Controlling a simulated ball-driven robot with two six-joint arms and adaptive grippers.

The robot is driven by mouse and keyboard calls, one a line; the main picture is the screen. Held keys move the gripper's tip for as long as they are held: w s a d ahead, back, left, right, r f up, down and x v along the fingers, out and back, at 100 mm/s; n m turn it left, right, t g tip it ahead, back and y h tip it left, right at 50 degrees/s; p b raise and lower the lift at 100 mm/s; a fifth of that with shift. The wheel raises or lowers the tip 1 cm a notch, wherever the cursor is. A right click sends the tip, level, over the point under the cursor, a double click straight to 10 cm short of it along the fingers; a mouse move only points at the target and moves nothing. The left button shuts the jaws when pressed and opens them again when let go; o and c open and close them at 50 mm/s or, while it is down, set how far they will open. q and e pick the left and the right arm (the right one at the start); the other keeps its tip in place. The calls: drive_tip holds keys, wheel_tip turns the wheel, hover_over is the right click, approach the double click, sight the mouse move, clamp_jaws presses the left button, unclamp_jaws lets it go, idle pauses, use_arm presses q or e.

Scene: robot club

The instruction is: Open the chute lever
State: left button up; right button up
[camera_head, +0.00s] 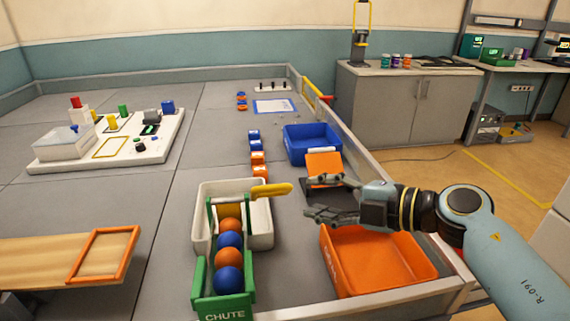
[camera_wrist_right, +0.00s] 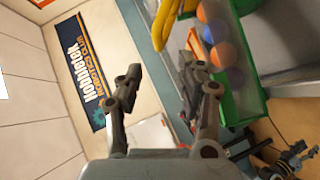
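The green chute (camera_head: 200,279) stands at the front centre and holds a line of orange and blue balls. Its yellow lever (camera_head: 265,191) sits at the upper end and points right, roughly level. My right gripper (camera_head: 312,197) is to the right of the lever's tip, fingers spread and empty, apart from the lever in the head view. In the right wrist view the open fingers (camera_wrist_right: 160,68) show, with the yellow lever (camera_wrist_right: 165,22) beyond them and the chute (camera_wrist_right: 252,98) at right.
A white bin (camera_head: 203,212) stands around the chute's upper end. An orange bin (camera_head: 345,283) lies below my right gripper, and a blue bin (camera_head: 313,151) is farther back. Orange and blue cubes (camera_head: 257,158) line up behind the lever. A white board (camera_head: 150,157) is at left.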

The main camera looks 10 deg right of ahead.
sight(277, 189)
drive_tip(key=x, duration=0.4)
drive_tip(key=shift+w+a+r+b, duration=0.15)
drive_tip(key=shift+w+a+b, duration=0.1)
drive_tip(key=shift+a+b, duration=0.1)
drive_tip(key=x, duration=0.4)
drive_tip(key=shift+w+b, duration=0.25)
drive_tip(key=shift+b, duration=0.1)
drive_tip(key=shift+x, duration=0.85)
use_arm(q)
drive_tip(key=shift+s+a+f, duration=0.15)
drive_tip(key=shift+s+f, duration=0.35)
drive_tip(key=shift+f, duration=0.2)
drive_tip(key=shift+s, duration=0.2)
use_arm(e)
drive_tip(key=shift+s, duration=0.1)
drive_tip(key=shift+c, duration=0.5)
use_arm(q)
drive_tip(key=shift+s, duration=0.2)
use_arm(e)
clamp_jaws()
